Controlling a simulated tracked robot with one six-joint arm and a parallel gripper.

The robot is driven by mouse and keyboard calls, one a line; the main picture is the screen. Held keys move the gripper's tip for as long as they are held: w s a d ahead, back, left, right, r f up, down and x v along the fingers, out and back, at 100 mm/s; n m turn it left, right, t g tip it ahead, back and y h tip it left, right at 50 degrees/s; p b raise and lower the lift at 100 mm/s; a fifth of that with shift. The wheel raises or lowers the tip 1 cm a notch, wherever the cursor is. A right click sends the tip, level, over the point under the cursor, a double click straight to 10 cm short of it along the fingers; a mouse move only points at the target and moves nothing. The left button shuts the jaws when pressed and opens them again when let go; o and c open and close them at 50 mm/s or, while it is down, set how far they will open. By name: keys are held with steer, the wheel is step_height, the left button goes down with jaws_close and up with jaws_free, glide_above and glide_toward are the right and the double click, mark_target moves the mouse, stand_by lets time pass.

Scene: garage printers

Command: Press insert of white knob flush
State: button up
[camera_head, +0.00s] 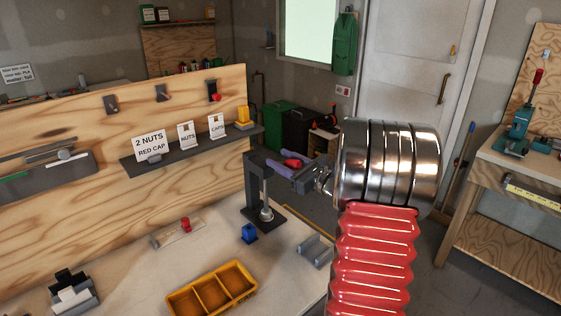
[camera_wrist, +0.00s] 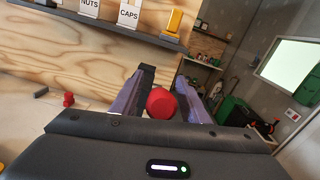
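A dark press (camera_head: 250,192) stands on the bench, with a silver vertical rod over its base. A small pale round piece (camera_head: 266,215) sits on the base under the rod; I cannot tell whether it is the white knob, and no insert can be made out. My gripper (camera_head: 288,168) is beside the top of the press, its purple fingers pointing toward it. In the wrist view a red rounded knob (camera_wrist: 162,102) lies between the two fingers (camera_wrist: 161,90). I cannot tell whether the fingers grip it or only stand around it.
A small red knob (camera_head: 185,224) is on a wooden piece. A white piece (camera_head: 73,296) sits in a holder at front left. A labelled shelf (camera_head: 190,146) runs behind.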

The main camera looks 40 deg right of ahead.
jaws_close()
stand_by(0.3)
